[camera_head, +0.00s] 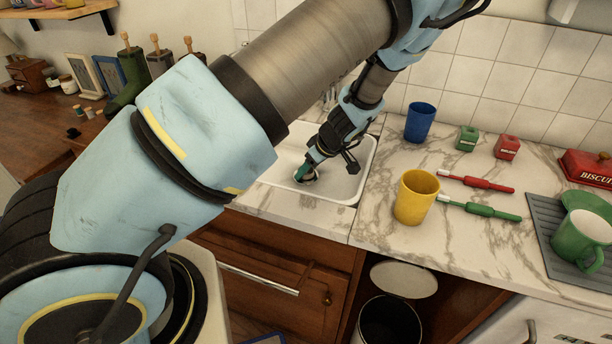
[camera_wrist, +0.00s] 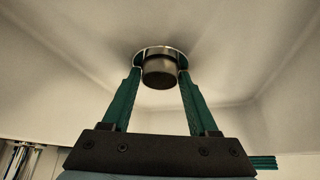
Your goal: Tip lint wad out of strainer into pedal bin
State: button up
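My gripper (camera_head: 308,172) points down into the white sink (camera_head: 352,178). In the wrist view, its two green fingers (camera_wrist: 161,72) stand on either side of a small round metal piece with a dark cylinder and a wider shiny rim, which looks like the strainer (camera_wrist: 160,73). The fingertips are at or very near its sides; I cannot tell whether they press on it. No lint wad can be made out. The pedal bin (camera_head: 390,322) stands below the counter, with a dark open mouth and its pale round lid (camera_head: 404,279) raised behind.
A drawer handle (camera_head: 258,279) juts out left of the bin.

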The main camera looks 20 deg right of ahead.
grip_shut()
jog(key=shift+r, duration=0.1)
dwell(0.3)
